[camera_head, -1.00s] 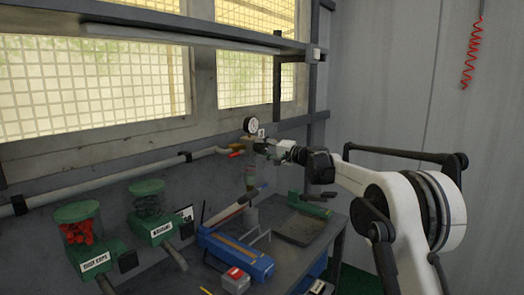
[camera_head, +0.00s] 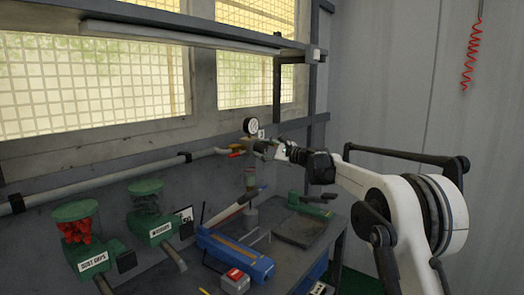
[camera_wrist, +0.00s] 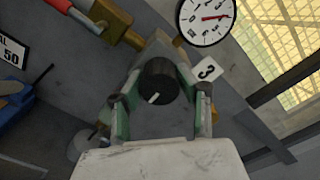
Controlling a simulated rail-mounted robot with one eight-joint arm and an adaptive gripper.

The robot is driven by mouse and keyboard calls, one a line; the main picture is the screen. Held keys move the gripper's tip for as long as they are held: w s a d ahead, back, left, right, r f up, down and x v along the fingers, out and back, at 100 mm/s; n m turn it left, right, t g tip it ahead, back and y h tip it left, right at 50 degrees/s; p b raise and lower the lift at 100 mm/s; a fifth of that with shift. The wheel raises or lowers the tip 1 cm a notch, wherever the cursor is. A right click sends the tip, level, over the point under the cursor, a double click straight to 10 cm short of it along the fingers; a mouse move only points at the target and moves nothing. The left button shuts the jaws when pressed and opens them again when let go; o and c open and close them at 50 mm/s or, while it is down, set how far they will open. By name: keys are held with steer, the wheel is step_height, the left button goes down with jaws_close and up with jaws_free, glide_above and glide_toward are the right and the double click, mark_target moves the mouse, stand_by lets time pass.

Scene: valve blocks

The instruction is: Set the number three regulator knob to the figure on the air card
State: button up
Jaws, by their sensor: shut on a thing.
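The regulator knob (camera_wrist: 158,83) is black with a white mark that points down and slightly left in the wrist view. A white tag with a 3 (camera_wrist: 206,70) sits beside it. My gripper (camera_wrist: 157,95) has a finger on each side of the knob and is shut on it. In the head view my gripper (camera_head: 272,150) is at the pipe end, hiding most of the knob. A round gauge (camera_wrist: 205,18) with a red needle stands above the knob; it also shows in the head view (camera_head: 251,126). A card ending in 50 (camera_wrist: 10,55) shows only partly at the left edge.
A red-handled valve (camera_wrist: 75,14) is beside the regulator. Two green dispensers (camera_head: 75,229) hang at the left. A shelf runs above.

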steer(key=m, duration=0.5)
steer(key=shift+f, duration=0.1)
steer(key=shift+m, duration=2.3)
steer(key=o, duration=1.1)
steer(key=shift+o, duration=0.2)
steer(key=shift+s+d, duration=0.1)
steer(key=v, duration=1.1)
steer(key=shift+s+d, duration=0.25)
steer(key=shift+d, duration=0.05)
